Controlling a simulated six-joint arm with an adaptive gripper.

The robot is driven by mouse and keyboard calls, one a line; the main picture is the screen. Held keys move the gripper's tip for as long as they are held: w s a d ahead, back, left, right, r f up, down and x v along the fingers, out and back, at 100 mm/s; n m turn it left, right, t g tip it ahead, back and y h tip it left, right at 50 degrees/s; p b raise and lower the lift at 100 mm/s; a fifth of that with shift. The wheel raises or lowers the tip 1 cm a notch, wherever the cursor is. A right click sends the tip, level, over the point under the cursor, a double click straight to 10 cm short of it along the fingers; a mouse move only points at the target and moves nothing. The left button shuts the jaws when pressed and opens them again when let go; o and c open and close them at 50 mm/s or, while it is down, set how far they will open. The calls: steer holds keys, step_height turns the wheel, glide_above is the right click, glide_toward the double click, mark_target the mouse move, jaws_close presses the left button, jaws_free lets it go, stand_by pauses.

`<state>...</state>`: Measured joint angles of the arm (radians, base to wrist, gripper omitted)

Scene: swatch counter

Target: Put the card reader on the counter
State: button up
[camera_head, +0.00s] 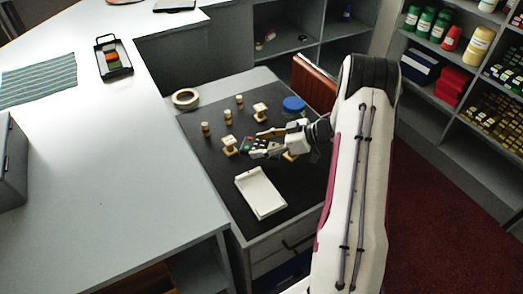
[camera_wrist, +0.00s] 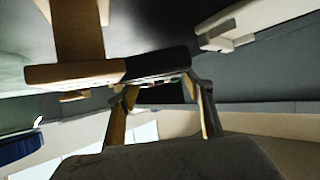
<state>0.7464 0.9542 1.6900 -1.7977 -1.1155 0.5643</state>
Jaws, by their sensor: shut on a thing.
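The card reader (camera_head: 248,144), dark with small red and green keys, shows at the tips of my gripper (camera_head: 261,148) in the head view. My gripper is shut on it, over the black mat (camera_head: 212,172) on the lower desk. Fingers and arm partly hide the reader. The height of the reader above the mat is hard to tell. The counter (camera_head: 110,160) is the large pale surface on the left. In the wrist view, the fingers reach a tan and black bar-like shape (camera_wrist: 110,70); I cannot tell whether this is the reader.
A white tray (camera_head: 261,194) lies in front of my gripper. Wooden stands (camera_head: 230,147), small pegs (camera_head: 206,129) and a blue-lidded tub (camera_head: 293,104) surround it. The counter holds a black tray (camera_head: 126,70), striped cloth (camera_head: 38,77) and grey box (camera_head: 10,165); its middle is clear.

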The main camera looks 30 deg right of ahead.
mark_target(262, 145)
steer(key=shift+r, duration=3.05)
steer(key=shift+w+r, duration=0.1)
steer(key=shift+r, duration=0.55)
step_height(262, 145, up, 22)
steer(key=s+a+n+g+y, duration=0.25)
steer(key=a+n+g, duration=0.2)
steer(key=a, duration=2.15)
steer(key=s+a+n+g+y, duration=0.15)
steer(key=s+a, duration=0.25)
steer(key=a, duration=0.5)
steer(key=s+a+n+g, duration=0.3)
steer(key=s+a, duration=0.1)
steer(key=a, duration=0.5)
steer(key=shift+d+f, duration=0.15)
steer(key=shift+f, duration=1.3)
steer(key=shift+d+f, duration=0.1)
steer(key=shift+f, duration=1.3)
